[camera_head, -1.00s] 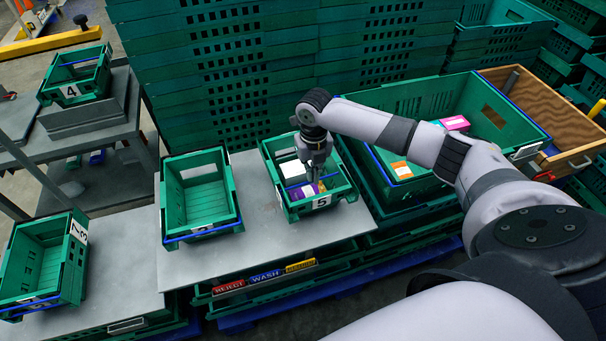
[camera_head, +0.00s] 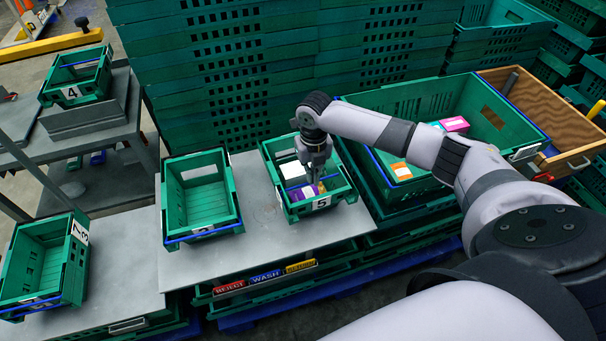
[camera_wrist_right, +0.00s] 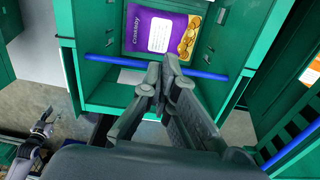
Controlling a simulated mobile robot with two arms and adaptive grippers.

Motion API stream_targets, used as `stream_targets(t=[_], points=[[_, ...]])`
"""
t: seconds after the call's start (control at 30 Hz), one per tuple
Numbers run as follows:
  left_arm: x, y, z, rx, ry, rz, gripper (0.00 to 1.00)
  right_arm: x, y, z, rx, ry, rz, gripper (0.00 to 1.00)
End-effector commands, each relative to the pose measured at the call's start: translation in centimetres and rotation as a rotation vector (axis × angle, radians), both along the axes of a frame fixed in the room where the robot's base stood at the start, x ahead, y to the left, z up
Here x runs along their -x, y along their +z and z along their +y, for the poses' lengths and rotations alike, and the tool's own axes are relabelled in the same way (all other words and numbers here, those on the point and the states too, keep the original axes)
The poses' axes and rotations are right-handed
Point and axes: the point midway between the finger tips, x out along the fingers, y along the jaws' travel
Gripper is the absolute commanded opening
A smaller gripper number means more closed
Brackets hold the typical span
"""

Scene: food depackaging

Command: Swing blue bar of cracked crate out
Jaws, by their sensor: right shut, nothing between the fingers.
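My right gripper (camera_head: 313,178) points down into the green crate (camera_head: 338,195) labelled 5, at the front middle of the grey table. Its fingers (camera_wrist_right: 163,75) are shut and empty. In the right wrist view a blue bar (camera_wrist_right: 210,75) spans the crate, and the fingertips overlap it; I cannot tell whether they touch. A purple packet (camera_wrist_right: 157,35) with a white label lies in the crate beyond the bar. No crack is discernible. Probably my left gripper (camera_wrist_right: 42,128) shows small at the wrist view's lower left, its jaws unclear.
Green crate 3 (camera_head: 238,216) stands left of crate 5, with bare table (camera_head: 262,215) between. Another crate (camera_head: 82,275) stands at far left, and crate 4 (camera_head: 104,85) on a side bench. A large crate (camera_head: 535,130) is close on the right. Tall stacked crates (camera_head: 160,70) rise behind.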

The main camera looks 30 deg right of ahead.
Motion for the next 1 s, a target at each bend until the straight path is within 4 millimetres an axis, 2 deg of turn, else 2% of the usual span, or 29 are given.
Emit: stream_targets(t=[0.7, 1.0], points=[[0.0, -1.5, 0.0, 0.0, 0.0, 0.0, 0.4, -2.4, -0.1, -0.4, -0.001, 0.0, -0.001, 0.0], [0.0, -1.5, 0.0, 0.0, 0.0, 0.0, 0.4, -2.6, 0.0, -0.4, -0.001, 0.001, 0.0, 0.0]])
